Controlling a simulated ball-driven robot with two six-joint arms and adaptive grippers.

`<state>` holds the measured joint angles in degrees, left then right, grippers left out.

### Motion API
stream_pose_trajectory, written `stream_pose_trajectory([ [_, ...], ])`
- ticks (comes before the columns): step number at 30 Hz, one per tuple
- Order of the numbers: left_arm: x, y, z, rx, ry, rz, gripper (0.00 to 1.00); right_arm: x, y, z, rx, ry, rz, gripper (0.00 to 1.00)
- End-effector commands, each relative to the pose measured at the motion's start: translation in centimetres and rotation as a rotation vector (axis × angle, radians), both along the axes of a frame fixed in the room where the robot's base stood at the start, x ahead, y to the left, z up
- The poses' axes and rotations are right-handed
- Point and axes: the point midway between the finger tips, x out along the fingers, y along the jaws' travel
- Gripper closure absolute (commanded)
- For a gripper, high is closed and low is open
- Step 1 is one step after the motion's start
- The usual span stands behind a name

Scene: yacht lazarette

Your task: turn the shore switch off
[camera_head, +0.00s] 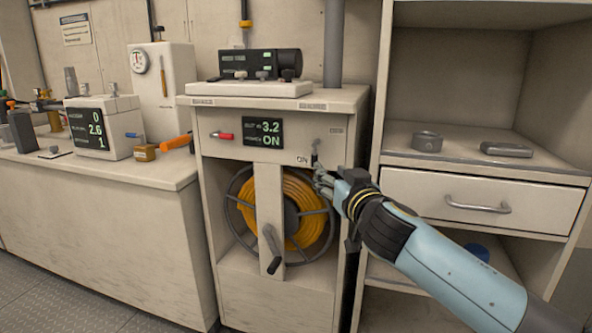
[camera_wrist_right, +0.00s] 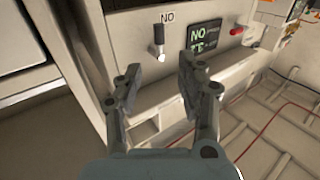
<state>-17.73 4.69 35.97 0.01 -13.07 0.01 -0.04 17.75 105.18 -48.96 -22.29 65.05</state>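The shore switch (camera_head: 316,150) is a small lever on the upper right of the cabinet's front panel, with an ON label (camera_head: 302,160) beside its lower end. The dark display (camera_head: 262,131) on the same panel reads 3.2 and ON. In the right wrist view, which looks upside down, the lever (camera_wrist_right: 158,40) stands ahead of the fingertips, close to its label. My right gripper (camera_head: 321,179) is just below the switch in the head view. In the wrist view my right gripper (camera_wrist_right: 160,72) is open and empty, with its fingers apart. My left gripper is out of view.
A red-handled control (camera_head: 222,135) sits left of the display. Below the panel are an orange hose reel (camera_head: 300,200) and a crank handle (camera_head: 271,250). A shelf unit with a drawer (camera_head: 480,205) stands close on the right. A counter with instruments (camera_head: 90,165) is on the left.

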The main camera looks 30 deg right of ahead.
Motion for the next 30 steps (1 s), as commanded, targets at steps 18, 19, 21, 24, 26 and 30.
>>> stream_pose_trajectory([
  [18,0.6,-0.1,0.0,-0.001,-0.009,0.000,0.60,9.5,-2.6,-0.1,0.003,0.002,0.000,0.61],
  [19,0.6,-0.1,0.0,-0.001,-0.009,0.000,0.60,9.7,-2.7,-0.1,0.003,0.002,0.001,0.61],
  [21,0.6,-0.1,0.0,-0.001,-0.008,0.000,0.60,9.9,-2.7,-0.1,0.002,0.003,0.001,0.61],
  [24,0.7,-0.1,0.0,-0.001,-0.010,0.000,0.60,10.0,-2.7,-0.1,0.003,0.002,0.001,0.61],
  [26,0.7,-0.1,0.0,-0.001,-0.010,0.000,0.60,10.0,-2.7,-0.1,0.003,0.002,0.001,0.61],
  [30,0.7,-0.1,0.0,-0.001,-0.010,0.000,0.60,10.0,-2.7,-0.1,0.003,0.003,0.001,0.68],
])
